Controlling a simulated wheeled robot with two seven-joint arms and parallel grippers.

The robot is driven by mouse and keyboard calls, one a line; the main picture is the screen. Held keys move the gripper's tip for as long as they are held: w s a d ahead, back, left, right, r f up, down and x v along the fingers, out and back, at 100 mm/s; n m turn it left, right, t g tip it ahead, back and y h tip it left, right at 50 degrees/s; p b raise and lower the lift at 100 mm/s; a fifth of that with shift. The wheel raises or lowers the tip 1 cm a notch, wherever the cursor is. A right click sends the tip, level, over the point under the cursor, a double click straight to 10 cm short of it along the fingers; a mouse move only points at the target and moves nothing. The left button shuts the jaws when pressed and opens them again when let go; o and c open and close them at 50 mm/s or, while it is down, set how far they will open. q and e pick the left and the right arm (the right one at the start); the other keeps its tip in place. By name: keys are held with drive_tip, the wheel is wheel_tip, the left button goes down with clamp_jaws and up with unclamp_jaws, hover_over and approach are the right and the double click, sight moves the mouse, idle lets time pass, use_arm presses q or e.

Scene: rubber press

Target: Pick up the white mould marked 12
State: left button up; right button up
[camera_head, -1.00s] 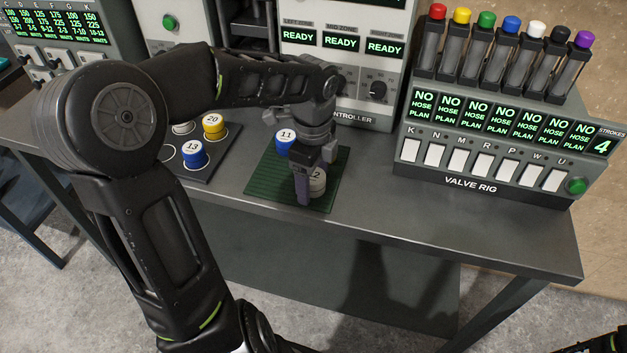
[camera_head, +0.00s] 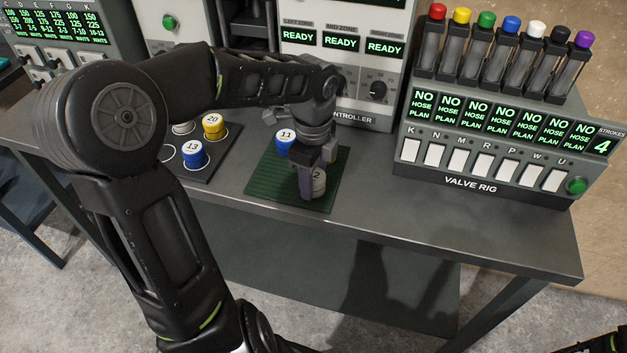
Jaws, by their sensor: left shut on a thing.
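The white mould marked 12 (camera_head: 319,184) stands on the green mat (camera_head: 265,178) near the mat's right side. It is partly hidden by my left gripper (camera_head: 311,190), and only part of its number shows. My left gripper points down from above and is shut on this white mould. I cannot tell whether the mould is clear of the mat. A blue mould marked 11 (camera_head: 285,141) stands on the mat just behind and to the left of the gripper. My right gripper is not in view.
A dark tray left of the mat holds a blue mould marked 13 (camera_head: 193,154), a yellow mould marked 20 (camera_head: 214,126) and a partly hidden white one (camera_head: 183,128). The controller (camera_head: 362,117) stands behind. The valve rig (camera_head: 470,183) stands right. Bare table lies between mat and rig.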

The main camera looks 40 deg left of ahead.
use_arm(q)
clamp_jaws()
wheel_tip(320, 180, up, 10)
drive_tip(key=shift+r, duration=0.1)
idle(0.4)
idle(0.6)
